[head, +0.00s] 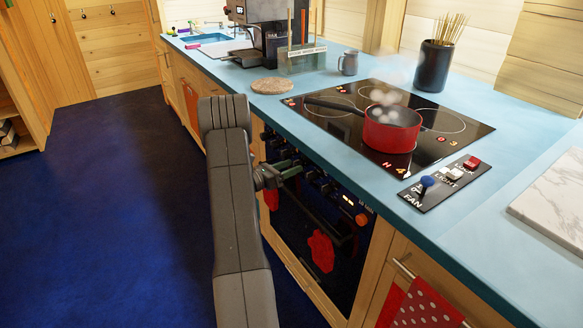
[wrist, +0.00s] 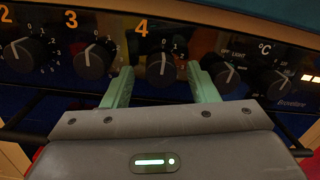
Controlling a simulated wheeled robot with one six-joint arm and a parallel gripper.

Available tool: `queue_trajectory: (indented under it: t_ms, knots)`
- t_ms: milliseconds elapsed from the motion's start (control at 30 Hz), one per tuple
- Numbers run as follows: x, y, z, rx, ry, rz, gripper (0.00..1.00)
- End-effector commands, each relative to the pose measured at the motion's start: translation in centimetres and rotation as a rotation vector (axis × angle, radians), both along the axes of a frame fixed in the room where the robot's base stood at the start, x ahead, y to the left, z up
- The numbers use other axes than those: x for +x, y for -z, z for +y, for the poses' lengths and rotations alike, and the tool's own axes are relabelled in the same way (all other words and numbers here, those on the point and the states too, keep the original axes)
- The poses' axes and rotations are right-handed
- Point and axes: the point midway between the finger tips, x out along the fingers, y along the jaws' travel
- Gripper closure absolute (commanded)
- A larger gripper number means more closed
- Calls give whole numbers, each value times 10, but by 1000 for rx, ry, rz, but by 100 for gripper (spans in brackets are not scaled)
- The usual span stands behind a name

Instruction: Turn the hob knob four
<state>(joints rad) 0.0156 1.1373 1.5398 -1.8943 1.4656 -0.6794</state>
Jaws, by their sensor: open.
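The hob knob four (wrist: 161,71) is a round black knob under an orange "4" on the oven's front panel. Its white mark points up, close to the 0 on its scale. My gripper (wrist: 166,76) is open, with its green fingers on either side of this knob. I cannot tell whether they touch it. In the head view my gripper (head: 279,173) is at the oven front, and the knob itself cannot be made out there.
Knob three (wrist: 92,61) and the light knob (wrist: 224,73) sit close on either side. Above, a red pan (head: 391,130) with white puffs over it stands on the black hob (head: 335,118). Red oven mitts (head: 320,250) hang below. The blue floor at left is clear.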

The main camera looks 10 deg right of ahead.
Motion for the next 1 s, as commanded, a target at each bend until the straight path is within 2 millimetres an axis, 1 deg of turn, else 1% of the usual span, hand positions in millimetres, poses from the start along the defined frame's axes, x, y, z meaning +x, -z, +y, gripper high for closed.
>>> queue_trajectory:
  t_ms: [300,500,600,700,1000]
  knots:
    - [-21,4,67,-1,-6,1,47]
    - [-33,5,102,0,-4,1,47]
    - [-37,6,113,-1,-2,1,47]
    - [-40,6,119,-1,-1,1,47]
    - [-41,6,121,-1,0,1,47]
